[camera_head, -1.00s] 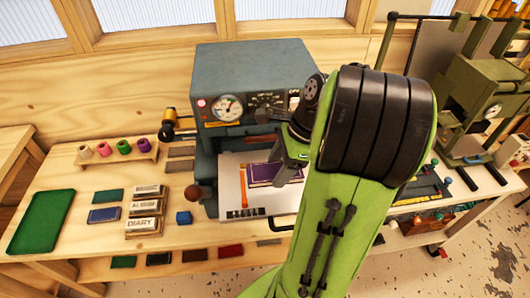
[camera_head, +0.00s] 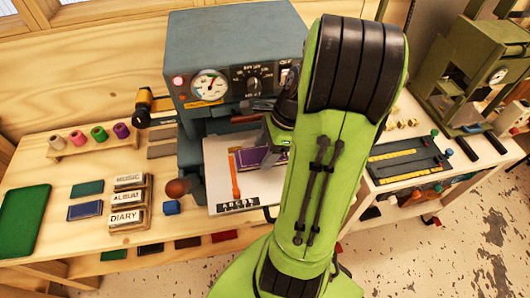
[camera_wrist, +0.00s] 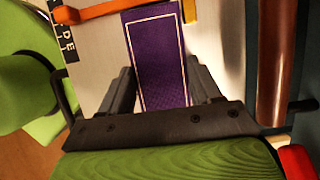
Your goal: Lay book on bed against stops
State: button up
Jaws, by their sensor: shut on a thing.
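The purple book (camera_head: 255,157) with a pale gold border lies over the pale bed (camera_head: 217,160) of the grey press. My gripper (camera_wrist: 161,72) is shut on the book (camera_wrist: 160,50), with one dark finger along each long side in the wrist view. In the head view my arm hides most of the gripper (camera_head: 272,150) and the book's right end. I cannot tell whether the book touches the bed or any stop.
The grey press (camera_head: 240,70) stands over the bed, with a round brown knob (camera_head: 177,188) at its left. A black lettered plate (camera_head: 238,203) is at the bed's front. Labelled boxes (camera_head: 127,217), spools (camera_head: 98,134) and a green tray (camera_head: 25,220) are left.

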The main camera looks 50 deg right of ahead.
jog(key=o, duration=1.1)
jog(key=shift+f, duration=0.1)
